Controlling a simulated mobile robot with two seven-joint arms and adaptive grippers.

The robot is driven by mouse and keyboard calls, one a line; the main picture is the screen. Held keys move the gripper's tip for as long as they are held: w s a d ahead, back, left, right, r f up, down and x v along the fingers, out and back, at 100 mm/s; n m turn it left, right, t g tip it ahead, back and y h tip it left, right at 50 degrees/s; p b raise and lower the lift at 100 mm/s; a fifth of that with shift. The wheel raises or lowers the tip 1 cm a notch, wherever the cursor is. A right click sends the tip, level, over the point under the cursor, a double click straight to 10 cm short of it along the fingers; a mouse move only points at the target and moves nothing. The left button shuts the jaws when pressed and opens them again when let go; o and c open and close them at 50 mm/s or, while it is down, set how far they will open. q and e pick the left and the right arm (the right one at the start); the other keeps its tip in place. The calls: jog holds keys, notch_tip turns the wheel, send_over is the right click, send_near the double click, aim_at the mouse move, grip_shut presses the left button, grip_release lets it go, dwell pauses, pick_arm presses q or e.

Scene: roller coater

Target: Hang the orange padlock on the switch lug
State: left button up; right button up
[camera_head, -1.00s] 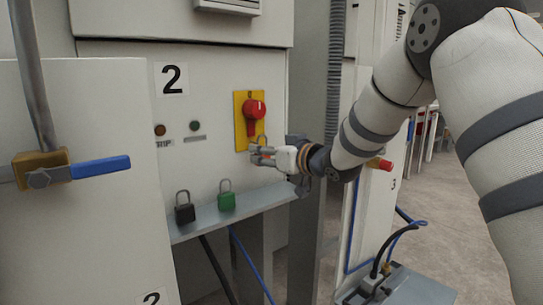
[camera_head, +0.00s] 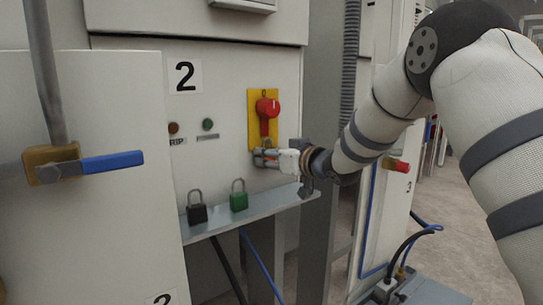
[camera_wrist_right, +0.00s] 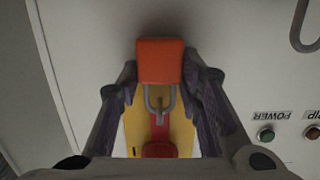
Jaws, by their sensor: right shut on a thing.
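The orange padlock (camera_wrist_right: 160,60) is held between the fingers of my right gripper (camera_wrist_right: 160,85), with its grey shackle (camera_wrist_right: 160,102) pointing toward the red switch handle. In the head view my right gripper (camera_head: 258,158) is at the lower end of the yellow switch plate (camera_head: 254,108), below the red rotary switch (camera_head: 267,107). The plate also shows behind the shackle in the wrist view (camera_wrist_right: 134,125). The lug is hard to make out, and I cannot tell whether the shackle is around it. My left gripper is out of view.
A black padlock (camera_head: 197,214) and a green padlock (camera_head: 239,201) stand on the grey shelf (camera_head: 255,212) below the switch. A blue-handled valve (camera_head: 110,162) juts out at left. A grey corrugated conduit (camera_head: 351,60) runs down beside the cabinet.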

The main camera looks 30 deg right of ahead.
jog(key=o, duration=1.3)
jog(key=s+r, duration=0.2)
jog(key=s, duration=1)
jog(key=s+a+f+g, duration=0.2)
jog(key=s+f+g, duration=0.1)
jog(key=f, duration=0.7)
jog(key=s+a+f+m+g+h, duration=0.1)
jog(key=s+a+f+g, duration=0.15)
jog(key=f, duration=0.75)
jog(key=s+a+f+g, duration=0.2)
jog(key=s+f+g, duration=0.15)
jog(key=f, duration=0.75)
jog(key=s+a+f+g, duration=0.3)
jog(key=s+f+g, duration=0.1)
jog(key=s+f, duration=0.75)
jog(key=s+a+f+g, duration=0.1)
jog(key=s+a+g, duration=0.1)
jog(key=s, duration=0.9)
jog(key=s+a+f+g, duration=0.2)
jog(key=s+g, duration=0.1)
jog(key=s, duration=0.8)
jog(key=shift+a+f+g, duration=0.15)
jog(key=shift+a+g, duration=0.15)
jog(key=shift+a, duration=0.1)
